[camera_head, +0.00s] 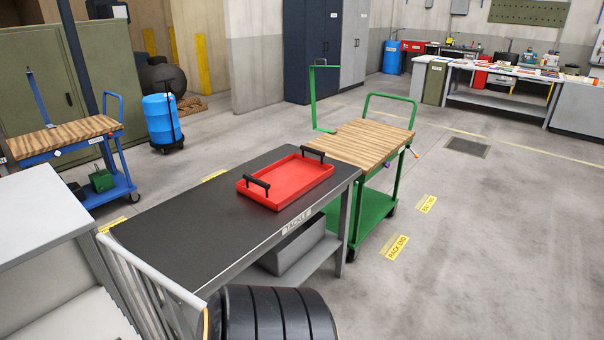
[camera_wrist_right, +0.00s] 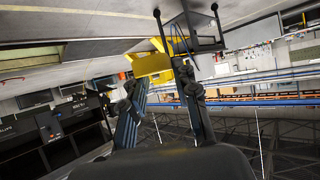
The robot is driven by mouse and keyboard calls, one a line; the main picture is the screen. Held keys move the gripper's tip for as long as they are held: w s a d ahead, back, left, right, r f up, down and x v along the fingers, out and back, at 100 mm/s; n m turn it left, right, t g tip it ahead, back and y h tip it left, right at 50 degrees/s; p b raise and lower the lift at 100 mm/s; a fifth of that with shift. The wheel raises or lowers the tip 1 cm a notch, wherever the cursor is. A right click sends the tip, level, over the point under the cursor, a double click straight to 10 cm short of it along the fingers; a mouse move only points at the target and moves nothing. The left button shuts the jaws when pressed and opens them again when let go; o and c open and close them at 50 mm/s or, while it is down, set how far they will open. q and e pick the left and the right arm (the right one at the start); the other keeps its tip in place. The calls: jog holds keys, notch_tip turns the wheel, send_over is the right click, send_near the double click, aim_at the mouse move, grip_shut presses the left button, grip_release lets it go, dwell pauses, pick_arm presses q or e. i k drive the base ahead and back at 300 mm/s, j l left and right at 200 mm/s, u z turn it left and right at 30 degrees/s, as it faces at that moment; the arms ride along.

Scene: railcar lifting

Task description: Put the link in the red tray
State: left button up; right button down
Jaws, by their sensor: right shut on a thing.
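The red tray (camera_head: 262,191), with two black handles, lies flat and empty on the dark top of the bench labelled TACKLE (camera_head: 170,235) in the head view. In the right wrist view my right gripper (camera_wrist_right: 157,80) is shut on a yellow, angular piece, apparently the link (camera_wrist_right: 152,64), at its fingertips. Part of the piece's outline is hard to tell from what lies behind it. Neither gripper shows in the head view, so the distance from the right gripper to the tray cannot be told. My left gripper is not in view.
A green cart (camera_head: 362,140) with a wooden top stands against the bench's far end. A blue cart (camera_head: 62,138) and a blue drum (camera_head: 161,117) stand at the left. Bare bench top surrounds the tray. The floor at the right is clear.

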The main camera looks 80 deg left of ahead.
aim_at(292, 182)
jog(key=i+u, duration=0.95)
jog(key=i+l+u, duration=0.3)
jog(key=i+u, duration=0.15)
jog(key=i+j+u, duration=0.15)
jog(key=u, duration=0.25)
jog(key=i+u, duration=0.25)
jog(key=u, duration=0.2)
jog(key=i+u, duration=0.2)
jog(key=u, duration=0.2)
jog(key=i+u, duration=0.2)
jog(key=u, duration=0.2)
jog(key=i+l+u, duration=0.15)
jog(key=u, duration=0.3)
